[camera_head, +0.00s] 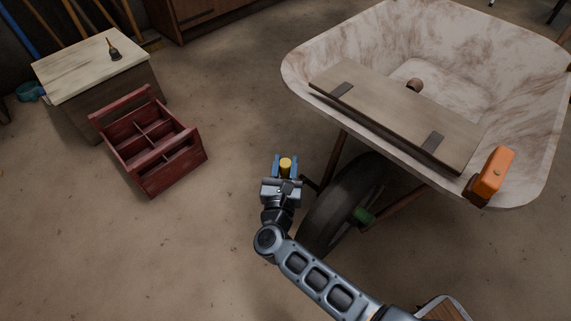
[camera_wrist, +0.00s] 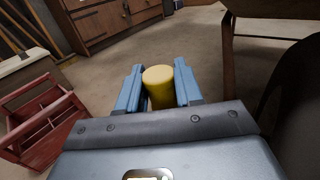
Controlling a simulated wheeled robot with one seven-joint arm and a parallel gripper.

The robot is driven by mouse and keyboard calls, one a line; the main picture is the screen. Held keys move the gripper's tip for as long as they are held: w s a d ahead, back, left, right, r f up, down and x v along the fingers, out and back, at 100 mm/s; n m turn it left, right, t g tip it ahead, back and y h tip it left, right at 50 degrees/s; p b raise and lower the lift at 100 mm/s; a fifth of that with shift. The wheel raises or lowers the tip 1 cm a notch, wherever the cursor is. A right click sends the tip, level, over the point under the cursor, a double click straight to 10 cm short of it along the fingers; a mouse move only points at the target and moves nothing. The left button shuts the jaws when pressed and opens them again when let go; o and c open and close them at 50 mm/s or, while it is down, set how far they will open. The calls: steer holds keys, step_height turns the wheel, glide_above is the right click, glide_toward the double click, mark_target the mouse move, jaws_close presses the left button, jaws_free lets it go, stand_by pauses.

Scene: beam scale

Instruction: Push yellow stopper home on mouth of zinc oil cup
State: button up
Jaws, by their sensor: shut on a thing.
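The yellow stopper (camera_head: 285,164) is a short cylinder held upright between the two blue fingers of my gripper (camera_head: 285,161). In the wrist view the stopper (camera_wrist: 159,90) sits between the fingertips (camera_wrist: 158,76), its round top showing and its lower part hidden by the gripper. My gripper is shut on it, above bare floor, between the red crate and the wheelbarrow's wheel. I cannot make out a zinc oil cup for certain. A small green part (camera_head: 362,215) shows by the wheel's hub, and a small brown round thing (camera_head: 414,85) shows inside the wheelbarrow.
The wheelbarrow (camera_head: 310,60), with a plank (camera_head: 395,110) across it and an orange block (camera_head: 493,172) at its rim, fills the right. A red divided crate (camera_head: 178,183) and a bench (camera_head: 85,68) with a small dark, pointed object (camera_head: 114,54) are left. Open floor lies between.

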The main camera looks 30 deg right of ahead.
steer(key=shift+f+b, duration=1.35)
steer(key=shift+f, duration=0.05)
steer(key=o, duration=1.1)
steer(key=p+v, duration=0.2)
steer(key=v, duration=0.5)
steer(key=shift+s+a, duration=0.25)
steer(key=shift+s, duration=0.1)
steer(key=shift+r, duration=0.1)
